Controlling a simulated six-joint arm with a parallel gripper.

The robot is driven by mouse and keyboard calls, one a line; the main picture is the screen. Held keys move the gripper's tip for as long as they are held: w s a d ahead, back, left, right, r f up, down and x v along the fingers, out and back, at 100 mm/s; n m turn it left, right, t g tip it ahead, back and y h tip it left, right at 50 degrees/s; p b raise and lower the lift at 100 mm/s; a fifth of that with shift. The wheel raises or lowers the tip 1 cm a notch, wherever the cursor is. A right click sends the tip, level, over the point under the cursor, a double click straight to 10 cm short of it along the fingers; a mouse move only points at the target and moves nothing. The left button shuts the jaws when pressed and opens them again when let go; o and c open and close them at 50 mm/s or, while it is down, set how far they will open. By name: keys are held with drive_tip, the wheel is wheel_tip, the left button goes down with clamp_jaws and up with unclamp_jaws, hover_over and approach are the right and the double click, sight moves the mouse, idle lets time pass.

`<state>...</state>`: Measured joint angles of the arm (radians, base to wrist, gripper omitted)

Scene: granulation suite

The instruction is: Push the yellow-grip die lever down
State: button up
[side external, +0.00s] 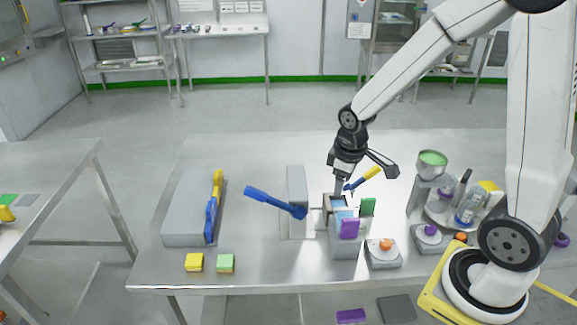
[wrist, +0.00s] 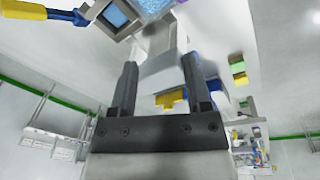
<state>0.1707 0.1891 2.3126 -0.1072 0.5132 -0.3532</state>
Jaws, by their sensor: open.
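The yellow-grip lever (side external: 365,180) slants up to the right from the top of a grey housing with a bluish window (side external: 344,238). Its yellow grip is at the upper end and its lower part is blue. In the wrist view the lever (wrist: 28,10) lies at the top left, beside the housing's blue-filled opening, outside my fingers. My gripper (side external: 340,187) points down just left of the lever, close over the housing; contact cannot be told. In the wrist view my gripper (wrist: 159,62) is open, with nothing held between its fingers.
A long blue lever (side external: 268,200) juts left from a grey upright block (side external: 296,188). A grey box (side external: 187,208) with a yellow-and-blue handle stands further left. Purple and green tabs (side external: 368,206), knob stations (side external: 384,254) and a bottle tray crowd the right. Yellow and green blocks (side external: 194,262) lie front left.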

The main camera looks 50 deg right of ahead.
drive_tip(key=s+a+m+t, duration=0.1)
drive_tip(key=s+a+m, duration=0.2)
drive_tip(key=s+a, duration=0.2)
drive_tip(key=shift+a+y, duration=0.4)
drive_tip(key=shift+a, duration=0.45)
drive_tip(key=shift+r, duration=0.1)
drive_tip(key=c, duration=0.4)
drive_tip(key=shift+w+d, duration=0.1)
drive_tip(key=c, duration=0.3)
drive_tip(key=shift+w+d+r, duration=0.1)
drive_tip(key=shift+w+d, duration=0.1)
drive_tip(key=shift+w, duration=0.05)
clamp_jaws()
drive_tip(key=w+d+r+n, duration=0.2)
drive_tip(key=w+d+n, duration=0.1)
drive_tip(key=d, duration=0.5)
drive_tip(key=w+d+r+n+g, duration=0.1)
drive_tip(key=w+d+r+n, duration=0.1)
drive_tip(key=d, duration=0.5)
drive_tip(key=w+d+r+n+g, duration=0.1)
drive_tip(key=w+d+n, duration=0.2)
drive_tip(key=d, duration=0.5)
drive_tip(key=shift+w+d+r+n, duration=0.35)
drive_tip(key=shift+w+r+n, duration=0.05)
drive_tip(key=shift+w, duration=0.4)
